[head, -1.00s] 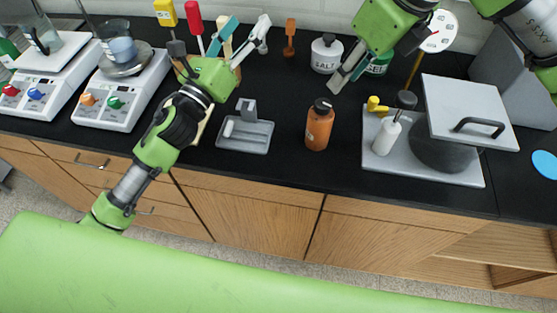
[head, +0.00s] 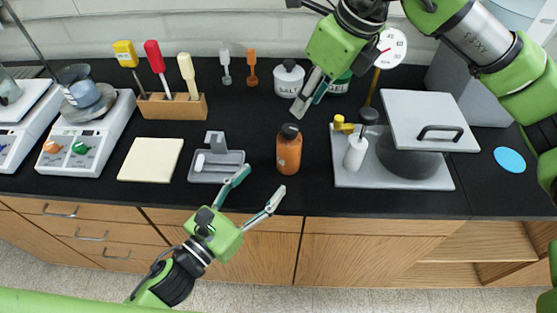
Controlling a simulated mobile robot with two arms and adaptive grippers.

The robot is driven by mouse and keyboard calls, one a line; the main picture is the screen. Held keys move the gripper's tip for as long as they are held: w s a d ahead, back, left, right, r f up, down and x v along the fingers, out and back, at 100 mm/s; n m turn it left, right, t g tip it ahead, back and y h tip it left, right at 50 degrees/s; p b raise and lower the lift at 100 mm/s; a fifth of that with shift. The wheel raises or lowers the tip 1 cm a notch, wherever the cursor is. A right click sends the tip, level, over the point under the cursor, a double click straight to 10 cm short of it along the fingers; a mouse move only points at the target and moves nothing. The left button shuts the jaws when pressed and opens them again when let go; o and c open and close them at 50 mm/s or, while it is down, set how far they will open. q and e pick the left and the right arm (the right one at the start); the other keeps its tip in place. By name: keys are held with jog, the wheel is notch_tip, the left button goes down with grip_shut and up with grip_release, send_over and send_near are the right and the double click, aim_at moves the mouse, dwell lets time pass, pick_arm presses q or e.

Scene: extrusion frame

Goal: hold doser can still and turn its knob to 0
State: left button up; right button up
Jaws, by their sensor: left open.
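An orange can (head: 289,155) with a black knob-like top (head: 289,131) stands upright on the black bench in the head view. I take it as the doser can; no marks on its knob are readable. My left gripper (head: 264,180) is open and empty, in front and to the left of the can, its fingers spread and pointing toward it. My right gripper (head: 309,101) hangs above and behind the can, pointing down and left, apart from the knob as seen here. Its fingers overlap in view, so its opening is unclear.
A grey tray (head: 232,178) lies left of the can. A grey board (head: 350,181) with a white bottle (head: 355,153) and a lidded dark pot (head: 405,163) is to the right. A salt jar (head: 288,82) stands behind. The bench's front edge is close to the can.

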aim_at(290, 152)
pick_arm(q)
jog(key=x, duration=1.2)
jog(key=c, duration=1.3)
pick_arm(e)
jog(key=o, duration=0.4)
pick_arm(q)
jog(key=shift+a, duration=0.1)
pick_arm(e)
jog(key=w+a+r+m+g+h, duration=0.2)
jog(key=w+a+r+m+h, duration=0.1)
jog(key=m, duration=0.6)
jog(key=f, duration=1.2)
jog(key=shift+s+a, duration=0.15)
jog(key=shift+s, duration=0.1)
